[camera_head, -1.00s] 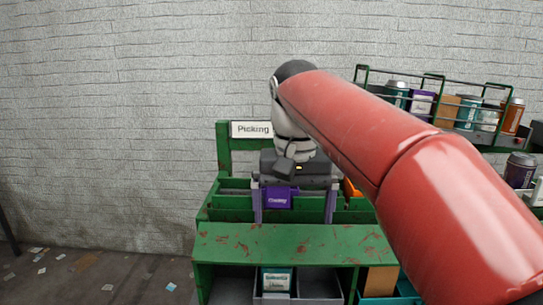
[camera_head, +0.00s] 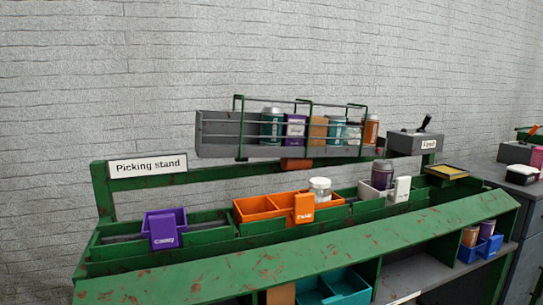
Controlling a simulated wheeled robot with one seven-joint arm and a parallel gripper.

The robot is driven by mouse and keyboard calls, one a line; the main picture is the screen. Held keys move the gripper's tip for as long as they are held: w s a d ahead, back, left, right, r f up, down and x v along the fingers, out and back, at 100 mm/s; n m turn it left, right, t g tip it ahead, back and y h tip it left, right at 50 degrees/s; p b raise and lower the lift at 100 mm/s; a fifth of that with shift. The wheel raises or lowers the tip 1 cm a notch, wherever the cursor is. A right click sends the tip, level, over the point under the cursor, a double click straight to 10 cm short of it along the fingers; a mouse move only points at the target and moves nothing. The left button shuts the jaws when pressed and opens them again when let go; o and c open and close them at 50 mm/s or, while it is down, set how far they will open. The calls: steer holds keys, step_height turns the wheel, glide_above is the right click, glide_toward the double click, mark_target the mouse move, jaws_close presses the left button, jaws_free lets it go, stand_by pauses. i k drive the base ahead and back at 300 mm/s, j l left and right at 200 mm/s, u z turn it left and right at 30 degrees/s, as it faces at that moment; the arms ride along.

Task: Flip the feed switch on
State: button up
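A grey box (camera_head: 405,143) with a black lever (camera_head: 426,123) on top stands at the right end of the rack. It bears a small white label (camera_head: 429,145) that seems to read "Feed". The lever leans up and to the right; I cannot tell from this whether it is on or off. My gripper and arm are not in view.
The green picking stand (camera_head: 290,258) holds purple, orange and white bins. A wire rack (camera_head: 222,140) above it holds several cans and boxes.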

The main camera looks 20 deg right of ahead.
mark_target(428, 118)
steer(key=z, duration=1.65)
steer(key=i+l+z, duration=0.2)
steer(key=i+l, duration=0.2)
steer(key=i+l+z, duration=0.25)
steer(key=i, duration=0.25)
steer(key=i+l+z, duration=0.2)
steer(key=i+l, duration=0.15)
steer(key=i, duration=0.2)
